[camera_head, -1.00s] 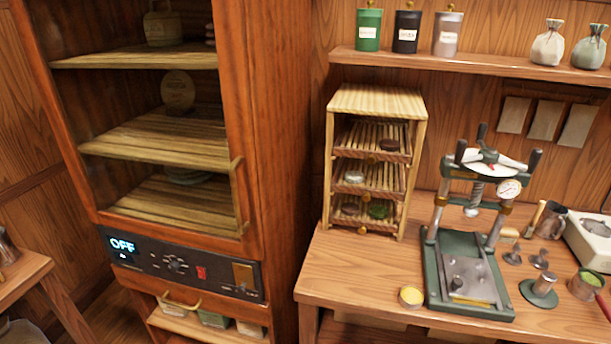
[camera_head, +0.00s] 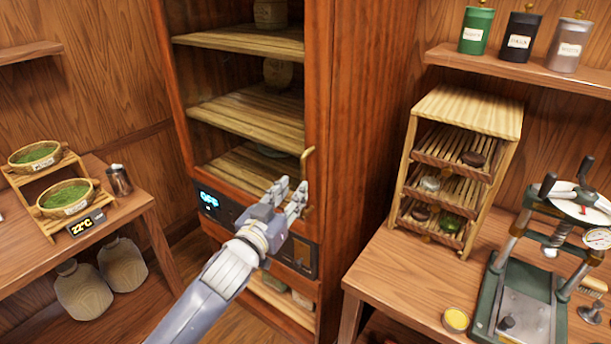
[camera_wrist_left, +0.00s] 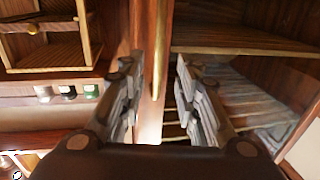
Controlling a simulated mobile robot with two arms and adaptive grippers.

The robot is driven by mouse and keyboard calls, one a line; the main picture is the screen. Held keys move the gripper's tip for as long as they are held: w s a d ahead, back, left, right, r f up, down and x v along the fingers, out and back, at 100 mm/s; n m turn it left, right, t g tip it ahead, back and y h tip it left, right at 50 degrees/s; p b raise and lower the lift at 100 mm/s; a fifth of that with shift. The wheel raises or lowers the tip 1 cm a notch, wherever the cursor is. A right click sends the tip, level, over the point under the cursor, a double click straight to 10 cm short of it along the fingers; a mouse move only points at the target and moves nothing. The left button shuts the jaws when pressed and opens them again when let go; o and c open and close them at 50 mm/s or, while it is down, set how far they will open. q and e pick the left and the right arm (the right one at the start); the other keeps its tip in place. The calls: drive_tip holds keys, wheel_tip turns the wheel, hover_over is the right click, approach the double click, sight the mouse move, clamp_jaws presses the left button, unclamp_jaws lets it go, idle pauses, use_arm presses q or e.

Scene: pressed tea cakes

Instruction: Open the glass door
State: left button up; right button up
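The tall wooden cabinet has a glass door (camera_head: 317,100) that looks closed, with shelves showing through it. Its upright brass handle (camera_head: 307,165) is on the door's right edge. My left gripper (camera_head: 296,190) is at the lower part of the handle, above the control panel. In the left wrist view the gripper (camera_wrist_left: 158,95) is open, its two fingers apart. The handle (camera_wrist_left: 160,50) lies in line with the gap between them, and I cannot tell whether either finger touches it. My right gripper is not in view.
A control panel (camera_head: 295,250) reading OFF sits below the door. A worktable (camera_head: 385,270) at right holds a small slatted rack (camera_head: 466,110) and a press (camera_head: 515,300). A side table (camera_head: 130,215) with green-filled trays stands at left. Floor shows between them.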

sight(302, 180)
use_arm(q)
drive_tip(key=shift+p+x, duration=0.6)
drive_tip(key=shift+x, duration=2.75)
drive_tip(key=shift+s+d, duration=0.1)
clamp_jaws()
